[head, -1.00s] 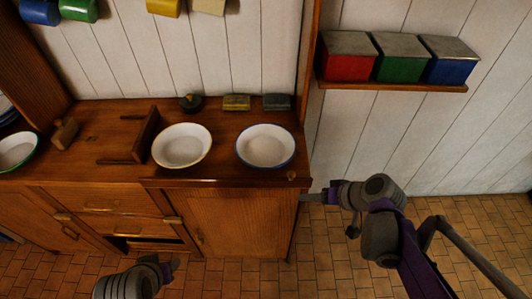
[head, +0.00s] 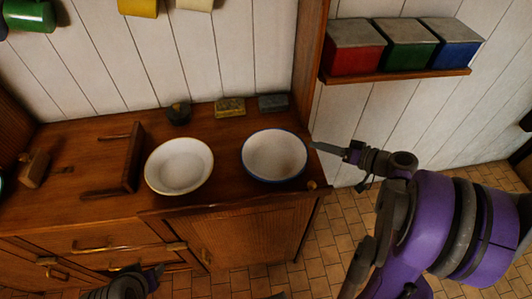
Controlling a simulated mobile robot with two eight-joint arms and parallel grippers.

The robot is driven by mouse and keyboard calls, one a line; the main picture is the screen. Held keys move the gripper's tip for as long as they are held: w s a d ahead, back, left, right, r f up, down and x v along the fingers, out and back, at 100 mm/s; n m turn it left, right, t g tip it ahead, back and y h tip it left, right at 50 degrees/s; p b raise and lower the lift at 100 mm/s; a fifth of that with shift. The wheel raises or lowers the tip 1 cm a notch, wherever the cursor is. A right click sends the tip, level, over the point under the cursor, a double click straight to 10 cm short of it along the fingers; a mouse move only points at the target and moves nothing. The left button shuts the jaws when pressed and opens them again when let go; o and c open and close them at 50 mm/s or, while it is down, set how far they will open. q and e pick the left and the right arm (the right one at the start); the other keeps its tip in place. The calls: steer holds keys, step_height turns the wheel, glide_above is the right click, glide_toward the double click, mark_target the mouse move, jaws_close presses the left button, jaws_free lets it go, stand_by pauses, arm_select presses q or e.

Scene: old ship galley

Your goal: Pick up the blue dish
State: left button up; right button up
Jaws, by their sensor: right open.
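The blue dish (head: 274,155) is a white enamel bowl with a blue rim. It stands upright near the right end of the wooden counter, and looks empty. My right gripper (head: 318,147) comes in from the right, with its finger tips at the dish's right rim. It is open; I cannot tell whether a finger touches the rim. My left gripper (head: 155,274) is low at the bottom edge, in front of the cabinet and well away from the dish. Its jaws are too small and dark to read.
A cream-rimmed white dish (head: 179,166) stands just left of the blue one. A wooden rack (head: 132,158) is further left. A dark pot (head: 178,113), a yellow box (head: 229,107) and a grey box (head: 272,103) line the wall. A wall shelf (head: 400,76) holds red, green and blue tins.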

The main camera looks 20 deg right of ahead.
mark_target(301, 141)
steer(key=x, duration=0.9)
steer(key=shift+w+f+p, duration=0.1)
steer(key=shift+f+p, duration=0.1)
steer(key=shift+p, duration=0.2)
jaws_close()
stand_by(1.0)
